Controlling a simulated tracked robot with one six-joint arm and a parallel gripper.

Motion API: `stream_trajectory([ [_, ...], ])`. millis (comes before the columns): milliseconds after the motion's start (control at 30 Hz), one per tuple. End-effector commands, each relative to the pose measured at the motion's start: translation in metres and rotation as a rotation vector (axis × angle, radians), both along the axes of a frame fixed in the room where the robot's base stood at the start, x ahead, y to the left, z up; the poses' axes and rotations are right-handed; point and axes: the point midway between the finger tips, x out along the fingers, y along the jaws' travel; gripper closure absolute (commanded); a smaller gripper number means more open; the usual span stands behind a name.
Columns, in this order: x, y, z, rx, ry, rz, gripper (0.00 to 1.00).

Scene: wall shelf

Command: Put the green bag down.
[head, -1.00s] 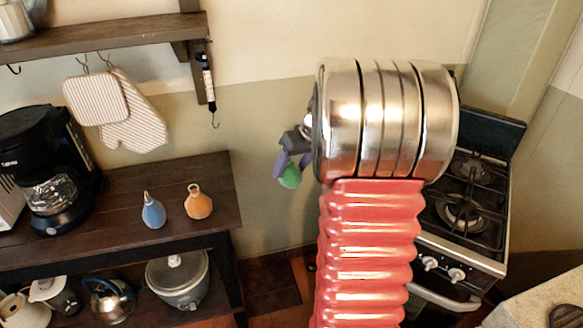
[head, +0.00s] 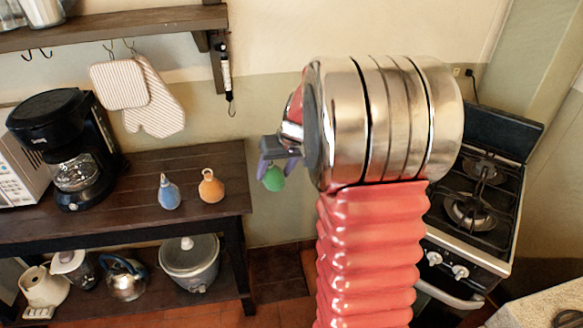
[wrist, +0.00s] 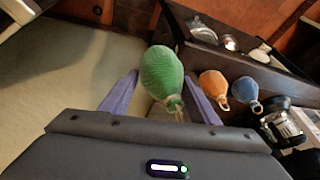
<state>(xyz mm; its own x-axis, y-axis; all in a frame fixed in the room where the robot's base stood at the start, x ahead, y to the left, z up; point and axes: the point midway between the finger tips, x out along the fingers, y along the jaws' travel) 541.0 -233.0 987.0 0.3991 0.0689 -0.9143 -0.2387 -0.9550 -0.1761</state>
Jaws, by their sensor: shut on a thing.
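The green bag (head: 274,179) hangs from my gripper (head: 270,170), in the air just right of the dark wooden table (head: 120,225). In the wrist view the green bag (wrist: 161,74) shows as a round body with its tied neck between my two purple fingers (wrist: 162,100). The fingers are shut on the neck. A blue bag (head: 169,194) and an orange bag (head: 211,188) stand upright on the right part of the table top. They show beyond the green bag in the wrist view.
A black coffee maker (head: 72,150) stands left on the table. Bare table top lies between it and the blue bag, and a little right of the orange bag. A wall shelf (head: 130,30) and hanging mitts are above. A stove (head: 470,210) stands at the right.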

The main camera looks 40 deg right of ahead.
Motion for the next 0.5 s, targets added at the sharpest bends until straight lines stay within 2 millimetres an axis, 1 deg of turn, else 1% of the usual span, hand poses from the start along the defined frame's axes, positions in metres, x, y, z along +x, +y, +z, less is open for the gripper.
stream_trajectory([
  [33, 0.006, 0.015, 0.000, -0.001, -0.002, 0.016, 0.82],
  [167, 0.020, 0.057, -0.003, -0.002, -0.004, 0.058, 0.82],
  [200, 0.024, 0.071, -0.004, -0.002, -0.004, 0.073, 0.82],
  [267, 0.029, 0.092, -0.005, -0.003, -0.004, 0.099, 0.82],
  [500, 0.041, 0.176, -0.008, -0.007, -0.007, 0.220, 0.82],
])
